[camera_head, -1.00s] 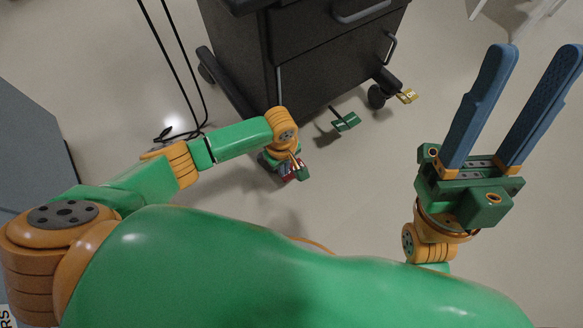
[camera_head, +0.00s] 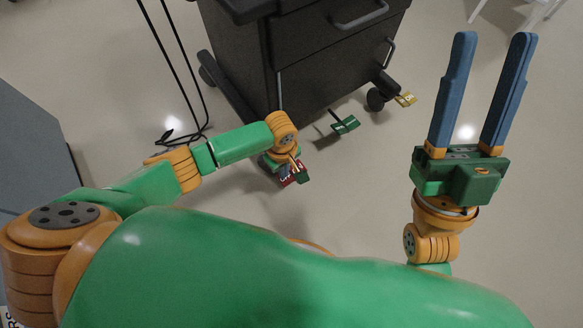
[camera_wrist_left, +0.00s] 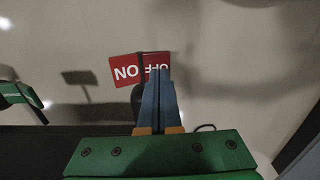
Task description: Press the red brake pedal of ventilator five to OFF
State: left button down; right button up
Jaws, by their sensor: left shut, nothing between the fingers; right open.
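The red brake pedal (camera_head: 287,182) shows in part in the camera_head view, low in front of the dark cart, beneath my left wrist. In the left wrist view the red pedal (camera_wrist_left: 122,70) has white lettering, with "ON" upside down on the left and "OFF" on the right. My left gripper (camera_wrist_left: 158,72) is shut and empty. Its blue fingertips overlap the OFF half and partly cover the letters; I cannot tell whether they touch it. In the camera_head view its fingers are mostly hidden by the wrist. My right gripper (camera_head: 495,40) is open and empty at the right.
The dark cart (camera_head: 320,65) on castors stands behind the pedals. A green pedal (camera_head: 345,125) and a yellow pedal (camera_head: 405,99) stick out to the right of the red one. Black cables (camera_head: 180,70) hang at the left.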

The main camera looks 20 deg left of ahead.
pick_arm(q)
jog(key=shift+r+p, duration=1.55)
jog(key=shift+p, duration=0.1)
pick_arm(e)
jog(key=w+f+m+g+h, duration=0.1)
jog(key=w+f+g+h, duration=0.25)
jog(key=f+g, duration=0.4)
jog(key=w+f+m+g+h, duration=0.1)
jog(key=w+f+g+h, duration=0.3)
jog(key=f, duration=0.6)
pick_arm(q)
jog(key=shift+r+p, duration=0.6)
jog(key=shift+p, duration=0.15)
jog(key=shift+r+p, duration=0.55)
jog(key=shift+p, duration=0.15)
pick_arm(e)
jog(key=s+d+f+g+h, duration=0.1)
jog(key=s+d+f+g, duration=0.1)
jog(key=s+f+g, duration=0.4)
jog(key=s+d+f+m+g+h, duration=0.1)
jog(key=s+d+f+g, duration=0.2)
jog(key=s+f+g, duration=0.2)
notch_tip(320, 180, down, 4)
jog(key=shift+s+d+r+g, duration=0.1)
jog(key=shift+s+d+g, duration=0.2)
jog(key=shift+s, duration=0.8)
